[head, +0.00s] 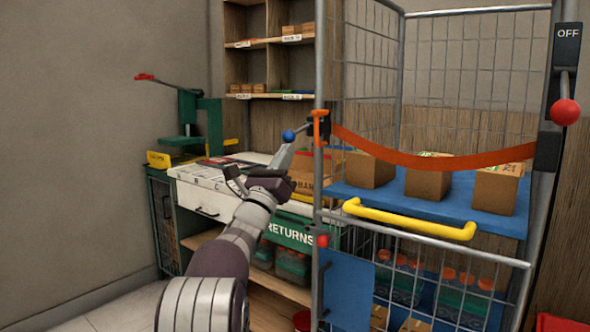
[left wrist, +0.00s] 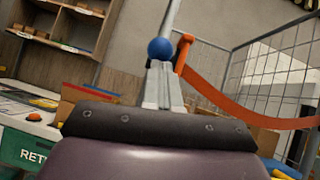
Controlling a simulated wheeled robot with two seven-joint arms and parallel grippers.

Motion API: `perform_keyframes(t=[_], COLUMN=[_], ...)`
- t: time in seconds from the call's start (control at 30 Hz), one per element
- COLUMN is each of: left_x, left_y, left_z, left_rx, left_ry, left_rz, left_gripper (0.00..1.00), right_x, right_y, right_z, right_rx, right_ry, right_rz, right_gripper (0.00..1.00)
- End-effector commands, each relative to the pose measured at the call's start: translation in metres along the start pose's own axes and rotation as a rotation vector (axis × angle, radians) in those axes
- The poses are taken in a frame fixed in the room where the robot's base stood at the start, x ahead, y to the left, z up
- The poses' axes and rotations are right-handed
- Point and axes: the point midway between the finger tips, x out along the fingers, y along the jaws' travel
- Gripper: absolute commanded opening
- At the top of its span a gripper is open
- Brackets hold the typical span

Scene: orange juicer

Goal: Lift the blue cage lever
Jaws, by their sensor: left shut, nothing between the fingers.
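The blue cage lever shows as a blue ball knob (head: 288,136) on a short metal rod. The rod joins the cage's left front post near an orange bracket (head: 319,126). In the left wrist view the blue knob (left wrist: 160,49) sits at the upper middle, with its rod running upward behind it. My left gripper (head: 284,155) is shut and empty, its fingertips just below the knob. In the left wrist view the closed fingers (left wrist: 160,80) point up at the knob's underside. I cannot tell whether they touch it. My right gripper is out of view.
An orange strap (head: 430,160) spans the cage front above a yellow handle (head: 410,219). A blue shelf (head: 430,203) holds cardboard boxes. A red-knobbed lever (head: 565,112) marked OFF is at the right. A white-topped counter (head: 205,177) and green press (head: 187,120) stand left.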

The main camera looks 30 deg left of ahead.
Motion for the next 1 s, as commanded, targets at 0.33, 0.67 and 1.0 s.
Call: perform_keyframes(t=[0.33,0.67,1.0], left_x=[0.023,0.047,0.060], left_y=[-0.007,-0.014,-0.016], left_z=[0.049,0.079,0.085], left_rx=[0.040,0.071,0.089], left_ry=[0.321,0.616,0.796], left_rz=[0.040,0.073,0.093], left_gripper=[0.00,0.00,0.00], right_x=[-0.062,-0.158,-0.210], right_y=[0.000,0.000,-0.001], right_z=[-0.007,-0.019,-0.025], right_rx=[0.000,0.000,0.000], right_ry=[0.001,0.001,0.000], right_rz=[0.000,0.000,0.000], right_gripper=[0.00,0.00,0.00])
